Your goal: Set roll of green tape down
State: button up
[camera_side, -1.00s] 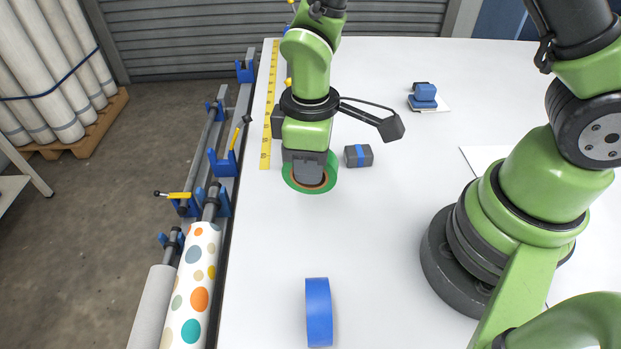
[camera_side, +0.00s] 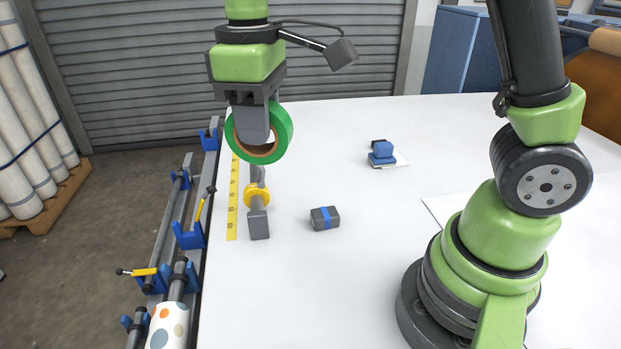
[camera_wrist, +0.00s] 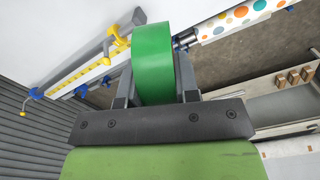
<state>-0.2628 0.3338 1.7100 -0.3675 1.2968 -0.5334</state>
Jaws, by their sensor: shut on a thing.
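The roll of green tape (camera_side: 284,128) is held by my gripper (camera_side: 256,138) above the white table (camera_side: 290,290). The roll is on edge, with its brown core opening facing the side camera. In the wrist view the green tape (camera_wrist: 153,58) fills the space between the two fingers of my gripper (camera_wrist: 156,84). The fingers are shut on it, one on each side. In the side view a finger covers part of the core. The roll hangs clear of the table.
A grey tool with a yellow collar (camera_side: 257,196) lies below the roll, beside a yellow ruler strip (camera_side: 233,200). A grey block with a blue band (camera_side: 325,218) and a blue object (camera_side: 382,153) stand to the right. Blue brackets (camera_side: 188,238) line the left edge. The front table is clear.

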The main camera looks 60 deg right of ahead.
jog(key=w+d+m, duration=0.3)
jog(key=d+m, duration=0.2)
jog(key=d, duration=0.3)
jog(key=w+d+f+m, duration=0.1)
jog(key=w+d+m, duration=0.25)
jog(key=d, duration=0.55)
jog(key=w+d+m, duration=0.3)
jog(key=d+m, duration=0.3)
jog(key=d, duration=0.2)
jog(key=shift+n, duration=0.25)
notch_tip(320, 180, down, 20)
jog(key=shift+w+f, duration=0.1)
jog(key=shift+f, duration=0.15)
jog(key=shift+f, duration=0.2)
jog(key=o, duration=0.9)
jog(key=shift+r, duration=0.15)
